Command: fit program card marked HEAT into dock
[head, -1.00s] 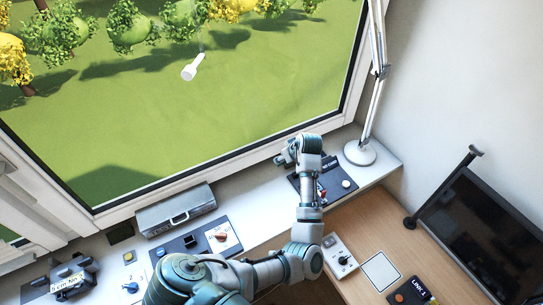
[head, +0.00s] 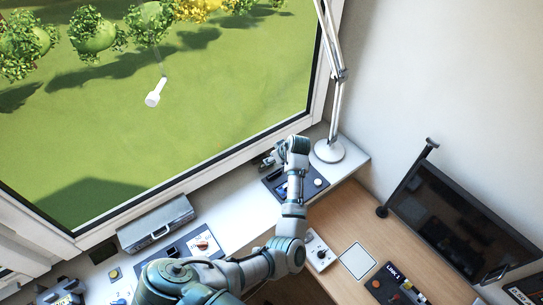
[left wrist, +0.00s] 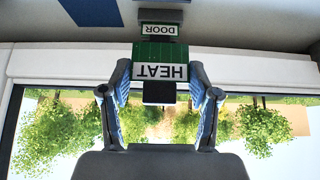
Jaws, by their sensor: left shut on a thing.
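The program card marked HEAT (left wrist: 160,52) is green with a white label, and it sits between my left fingers in the left wrist view. My left gripper (left wrist: 160,72) is shut on it. In the head view my arm reaches up to the white sill, and my left gripper (head: 268,160) is small and partly hidden beside a dark panel (head: 268,183). The card cannot be made out there. I cannot tell which panel is the dock. My right gripper is not in view.
A lamp (head: 329,151) stands right of my gripper. A grey case (head: 155,224) and a panel with a knob (head: 203,243) are on the sill. The wooden desk holds a switch plate (head: 318,252), a LINK 1 box (head: 392,287) and a dark monitor (head: 460,225).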

